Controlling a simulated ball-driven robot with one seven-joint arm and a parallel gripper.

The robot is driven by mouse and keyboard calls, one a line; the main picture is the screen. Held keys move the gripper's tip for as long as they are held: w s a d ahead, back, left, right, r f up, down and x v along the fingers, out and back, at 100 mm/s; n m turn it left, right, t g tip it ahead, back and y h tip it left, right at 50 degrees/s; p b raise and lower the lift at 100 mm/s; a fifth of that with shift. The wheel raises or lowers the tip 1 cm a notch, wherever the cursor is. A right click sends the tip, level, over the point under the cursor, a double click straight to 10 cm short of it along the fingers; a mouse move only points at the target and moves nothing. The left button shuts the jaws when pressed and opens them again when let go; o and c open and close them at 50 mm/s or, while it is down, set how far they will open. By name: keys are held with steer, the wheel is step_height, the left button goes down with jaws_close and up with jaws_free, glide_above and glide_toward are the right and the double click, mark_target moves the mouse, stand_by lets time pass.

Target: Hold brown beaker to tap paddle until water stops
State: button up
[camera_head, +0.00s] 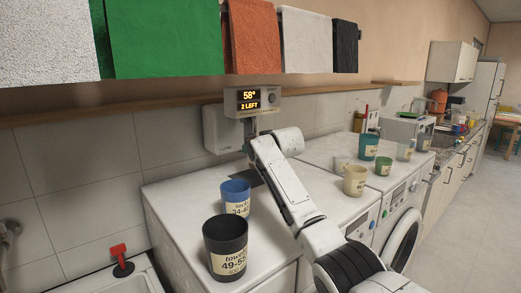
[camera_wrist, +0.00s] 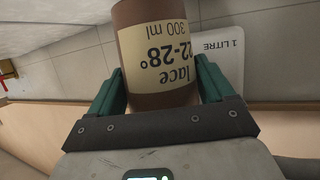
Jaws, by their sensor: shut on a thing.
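The brown beaker (camera_wrist: 130,50), labelled "lace 22-28° 300 ml", is between the teal fingers of my gripper (camera_wrist: 160,82) in the wrist view. The fingers are shut on its sides, and its label appears upside down in that view. In the head view my arm's end hides the beaker and most of the gripper, just under the tap unit (camera_head: 252,101). The unit's display reads 58° and "2 LEFT". The paddle cannot be made out, nor whether the beaker touches it. No water stream is visible.
A black beaker (camera_head: 226,246) and a blue beaker (camera_head: 236,197) stand on the near machine top. A cream beaker (camera_head: 355,180), a green one (camera_head: 383,166) and a teal one (camera_head: 368,147) stand right of my arm. Towels (camera_head: 251,37) hang above.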

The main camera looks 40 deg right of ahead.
steer(key=shift+w, duration=0.8)
steer(key=shift+r, duration=0.15)
stand_by(1.5)
steer(key=shift+s, duration=0.2)
steer(key=shift+s+d+p, duration=0.1)
steer(key=shift+s+p, duration=0.95)
steer(key=shift+s, duration=1.3)
steer(key=s+p, duration=0.3)
steer(key=s, duration=0.7)
steer(key=shift+d, duration=0.15)
